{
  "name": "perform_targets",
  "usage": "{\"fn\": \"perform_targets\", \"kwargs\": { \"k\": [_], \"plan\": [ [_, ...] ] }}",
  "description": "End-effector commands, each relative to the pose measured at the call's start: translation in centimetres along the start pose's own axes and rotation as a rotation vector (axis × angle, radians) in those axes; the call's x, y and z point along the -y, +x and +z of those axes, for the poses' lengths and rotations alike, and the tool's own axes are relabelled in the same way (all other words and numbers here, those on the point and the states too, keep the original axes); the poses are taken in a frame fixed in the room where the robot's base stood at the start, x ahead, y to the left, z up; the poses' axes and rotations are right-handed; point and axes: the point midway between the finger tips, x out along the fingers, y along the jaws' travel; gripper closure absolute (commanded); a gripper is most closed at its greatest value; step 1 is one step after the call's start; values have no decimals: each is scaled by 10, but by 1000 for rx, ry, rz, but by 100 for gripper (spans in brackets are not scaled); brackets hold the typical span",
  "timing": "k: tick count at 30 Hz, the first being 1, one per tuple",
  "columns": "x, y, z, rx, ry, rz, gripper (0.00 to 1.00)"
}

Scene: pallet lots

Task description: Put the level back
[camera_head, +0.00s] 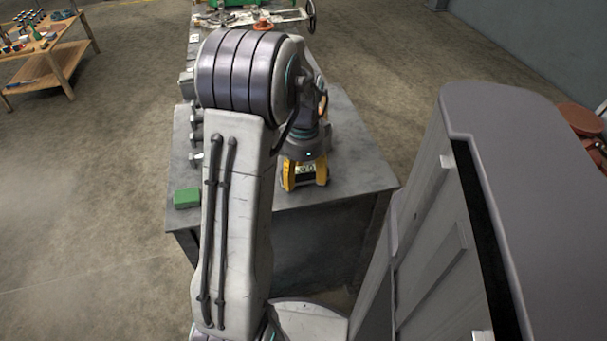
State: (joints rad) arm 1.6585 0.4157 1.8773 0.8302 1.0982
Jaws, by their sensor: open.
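My wrist hides the device's top, and my arm hides the middle of the table.
A green block (187,198) lies at the table's front left corner. Several grey metal pieces (196,138) line its left edge. Tools and a white cloth-like item (235,18) lie at the far end. A wooden bench (55,60) stands far left. Open floor (110,130) lies left.

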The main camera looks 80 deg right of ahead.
Motion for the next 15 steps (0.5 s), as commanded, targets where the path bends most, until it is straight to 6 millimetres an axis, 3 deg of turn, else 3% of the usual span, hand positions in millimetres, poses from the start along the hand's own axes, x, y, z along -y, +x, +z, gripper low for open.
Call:
{"fn": "perform_targets", "kwargs": {
  "k": [15],
  "plan": [
    [0, -85, -1, -2, 0, -3, 39]
  ]
}}
